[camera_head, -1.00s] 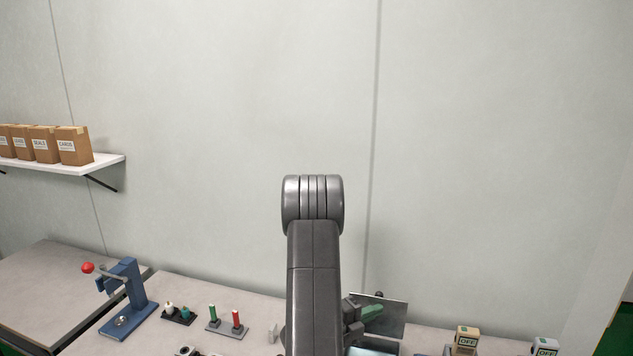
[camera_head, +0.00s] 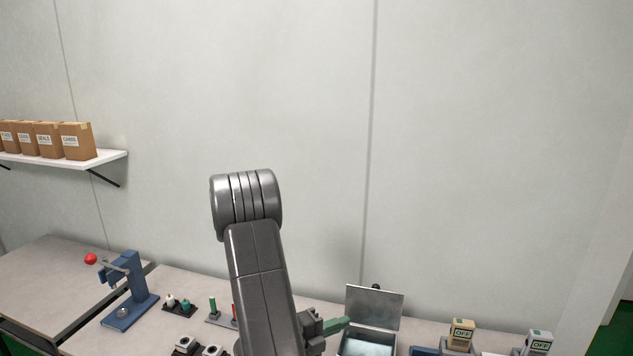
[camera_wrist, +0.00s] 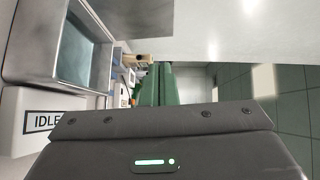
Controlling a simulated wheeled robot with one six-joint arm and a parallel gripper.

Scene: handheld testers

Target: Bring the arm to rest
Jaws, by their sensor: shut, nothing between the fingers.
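My arm stands raised over the workbench in the head view, with its elbow up against the wall and the forearm sloping down. My gripper (camera_head: 337,326), with green fingers, points right beside the open metal box (camera_head: 368,343), in front of its lid. In the wrist view the green fingers (camera_wrist: 160,84) lie together, shut with nothing held. The box (camera_wrist: 76,50) shows at the left there, apart from the fingers.
A blue press (camera_head: 130,290) with a red knob stands at the left. Small holders with green and red pieces (camera_head: 213,307) stand near the arm. A shelf (camera_head: 75,160) holds boxes.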

